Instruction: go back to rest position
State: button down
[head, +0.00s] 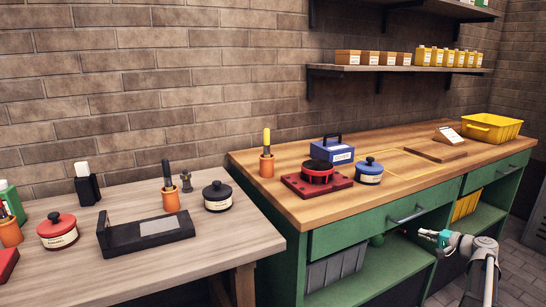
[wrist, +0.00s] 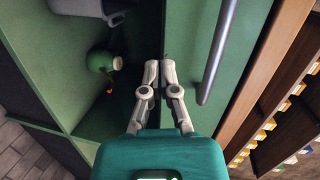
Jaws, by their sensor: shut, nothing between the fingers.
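My gripper (head: 428,235) is at the right of the head view, in front of the green workbench (head: 295,262), near its open shelves and below a drawer handle. In the wrist view my gripper (wrist: 159,68) has its two fingers together, with nothing between them. A green drawer front with a grey bar handle (wrist: 222,50) lies beside the fingers there. No object is held.
A round green item (wrist: 103,61) sits on a shelf inside the bench, near a grey bin (head: 335,268). The wooden top carries a red base (head: 318,188), a blue jar (head: 369,172) and a yellow tray (head: 491,128). Open floor (head: 518,240) shows at right.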

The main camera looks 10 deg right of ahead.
jog(key=s+a+f+n+g, duration=0.1)
jog(key=a+f+n+g, duration=0.3)
jog(key=a, duration=0.9)
jog(key=s+a+f+n+g, duration=0.1)
jog(key=a+f+g, duration=0.35)
jog(key=a, duration=0.85)
jog(key=s+a+f+n+g+h, duration=0.3)
jog(key=s+a+h, duration=0.1)
jog(key=s+a, duration=0.45)
jog(key=s+a+f+n+g+h, duration=0.2)
jog(key=s+a+f+n+h, duration=0.15)
jog(key=s+a, duration=0.45)
notch_tip(320, 180, up, 35)
jog(key=w+p, duration=0.1)
jog(key=p, duration=3.3)
jog(key=shift+a+p, duration=0.35)
jog(key=shift+a, duration=0.1)
